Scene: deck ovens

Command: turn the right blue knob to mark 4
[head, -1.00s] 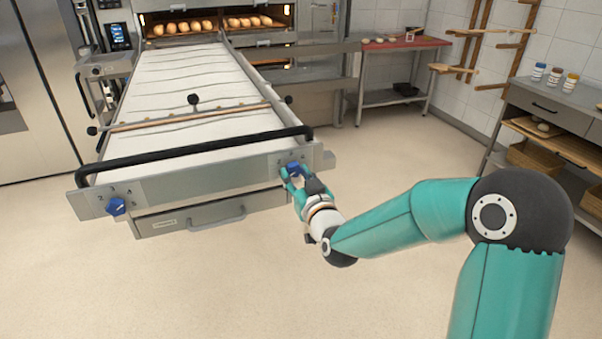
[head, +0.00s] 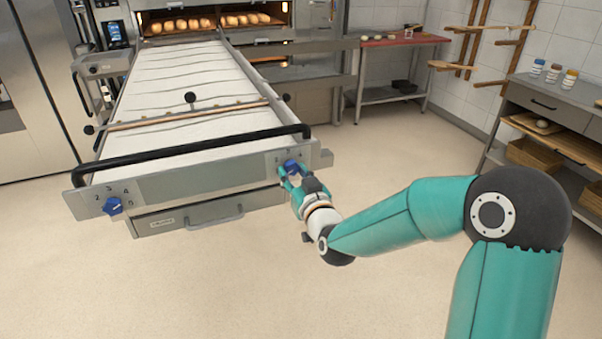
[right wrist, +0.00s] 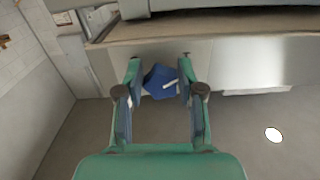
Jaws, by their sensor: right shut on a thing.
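The right blue knob (head: 291,167) sits on the front panel at the right end of the loader. My right gripper (head: 292,172) is at this knob, with its fingers on either side of it. In the right wrist view the knob (right wrist: 160,82) sits between the two fingers (right wrist: 160,70), and a white pointer line shows on its face. The gripper is shut on it. The marks around this knob are small and partly hidden, so I cannot tell which one the pointer is at. My left gripper is not in view.
The left blue knob (head: 112,206) is at the panel's other end, with numbers around it. A black bar handle (head: 200,146) runs above the panel and a drawer (head: 210,214) is below. The floor in front is clear. A red-topped table (head: 405,41) stands behind.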

